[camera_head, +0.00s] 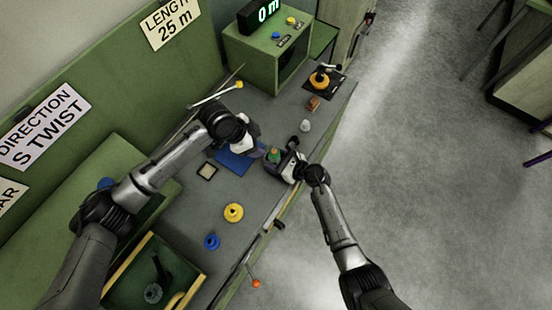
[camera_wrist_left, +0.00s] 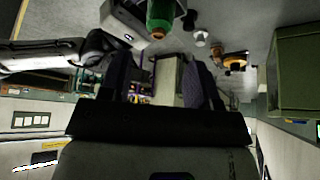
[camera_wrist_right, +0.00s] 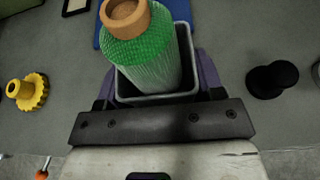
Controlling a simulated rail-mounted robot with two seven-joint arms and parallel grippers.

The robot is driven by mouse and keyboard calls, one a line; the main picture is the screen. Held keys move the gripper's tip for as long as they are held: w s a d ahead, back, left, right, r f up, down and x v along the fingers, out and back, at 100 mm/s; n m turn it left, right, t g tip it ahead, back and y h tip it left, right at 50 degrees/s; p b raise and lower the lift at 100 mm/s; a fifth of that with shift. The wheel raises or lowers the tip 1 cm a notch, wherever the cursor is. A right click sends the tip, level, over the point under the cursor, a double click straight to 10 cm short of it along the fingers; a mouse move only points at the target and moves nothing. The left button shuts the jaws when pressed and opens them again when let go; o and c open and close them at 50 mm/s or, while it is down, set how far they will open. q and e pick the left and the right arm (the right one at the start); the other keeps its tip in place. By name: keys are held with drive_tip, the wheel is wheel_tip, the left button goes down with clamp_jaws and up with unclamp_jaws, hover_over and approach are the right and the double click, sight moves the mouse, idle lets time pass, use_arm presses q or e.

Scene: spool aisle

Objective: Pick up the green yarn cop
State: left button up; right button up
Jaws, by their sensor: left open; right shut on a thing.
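The green yarn cop (camera_wrist_right: 148,50) has a brown tip and stands, a little tilted, inside a grey square-rimmed holder (camera_wrist_right: 158,98) in the right wrist view. My right gripper (camera_wrist_right: 157,82) has its fingers on both outer sides of this holder. In the head view the cop (camera_head: 274,155) is at the right gripper (camera_head: 281,162), by the bench's right side. My left gripper (camera_head: 254,144) is open just to the left of it. In the left wrist view the cop (camera_wrist_left: 160,14) shows beyond the open, empty left fingers (camera_wrist_left: 160,80); its base is cut off.
A blue mat (camera_head: 233,161) lies beneath the left gripper. Yellow (camera_head: 233,212) and blue (camera_head: 212,242) spools stand nearer on the bench. A grey-white cop (camera_head: 305,126) and an orange spool (camera_head: 319,82) stand farther along. A green box with a display (camera_head: 258,52) stands behind.

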sight(271, 152)
use_arm(q)
drive_tip(key=shift+o, duration=1.2)
drive_tip(key=x, duration=0.3)
drive_tip(key=shift+d+f, duration=0.1)
drive_tip(key=shift+f, duration=0.1)
drive_tip(key=shift+x, duration=3)
